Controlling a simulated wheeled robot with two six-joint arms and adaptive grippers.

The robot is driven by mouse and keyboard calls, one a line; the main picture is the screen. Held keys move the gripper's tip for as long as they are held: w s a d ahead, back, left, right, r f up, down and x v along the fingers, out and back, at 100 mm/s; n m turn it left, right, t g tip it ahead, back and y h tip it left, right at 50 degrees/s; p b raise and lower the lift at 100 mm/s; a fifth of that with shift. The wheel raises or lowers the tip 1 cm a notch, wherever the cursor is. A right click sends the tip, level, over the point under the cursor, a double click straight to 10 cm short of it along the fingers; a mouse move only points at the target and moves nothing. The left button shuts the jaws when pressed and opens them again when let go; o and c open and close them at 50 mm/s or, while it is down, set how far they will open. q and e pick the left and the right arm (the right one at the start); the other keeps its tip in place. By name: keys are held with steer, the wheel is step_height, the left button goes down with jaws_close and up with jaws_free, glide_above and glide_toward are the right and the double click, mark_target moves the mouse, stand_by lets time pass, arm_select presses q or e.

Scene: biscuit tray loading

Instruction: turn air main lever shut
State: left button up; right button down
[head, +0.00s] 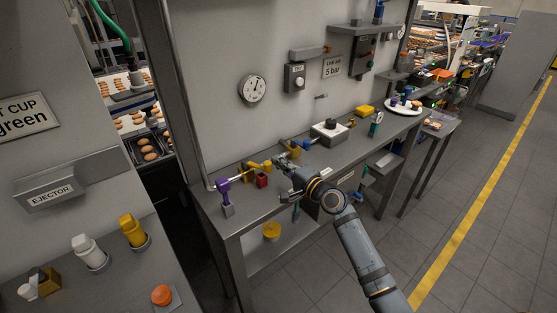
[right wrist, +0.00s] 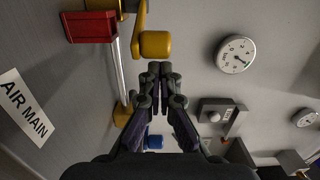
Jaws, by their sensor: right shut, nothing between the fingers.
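The air main lever is yellow, with a bent arm and a thick rounded grip; in the right wrist view its grip (right wrist: 155,44) lies just beyond my fingertips. In the head view the lever (head: 254,164) stands over the left part of the bench, just left of my right gripper (head: 279,162). My right gripper's fingers (right wrist: 160,72) are shut and empty, with tips close to the grip; I cannot tell whether they touch. A red block (right wrist: 90,27) sits beside the lever, and a white AIR MAIN label (right wrist: 22,105) lies on the grey surface. My left gripper is out of view.
A thin metal pipe (right wrist: 122,75) runs past the lever. A purple fitting (head: 222,185) stands at the bench's left end. A gauge (head: 253,88) hangs on the wall.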

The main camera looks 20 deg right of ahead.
mark_target(266, 168)
steer(key=shift+s+a, duration=0.2)
steer(key=shift+s, duration=0.05)
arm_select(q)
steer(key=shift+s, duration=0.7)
arm_select(e)
steer(key=shift+f, duration=0.1)
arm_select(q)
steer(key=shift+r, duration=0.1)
arm_select(e)
steer(key=s+a+m+h+p, duration=0.1)
steer(key=s+a+h+p, duration=0.1)
steer(key=a+p, duration=0.1)
steer(key=shift+s+m+t+p, duration=0.35)
steer(key=shift+m+t+p, duration=0.05)
steer(key=shift+p, duration=0.45)
steer(key=shift+s+a, duration=0.15)
steer(key=shift+a, duration=0.15)
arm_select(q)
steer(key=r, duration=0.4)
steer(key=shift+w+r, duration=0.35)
arm_select(e)
steer(key=shift+d+f, duration=0.1)
steer(key=shift+d, duration=0.05)
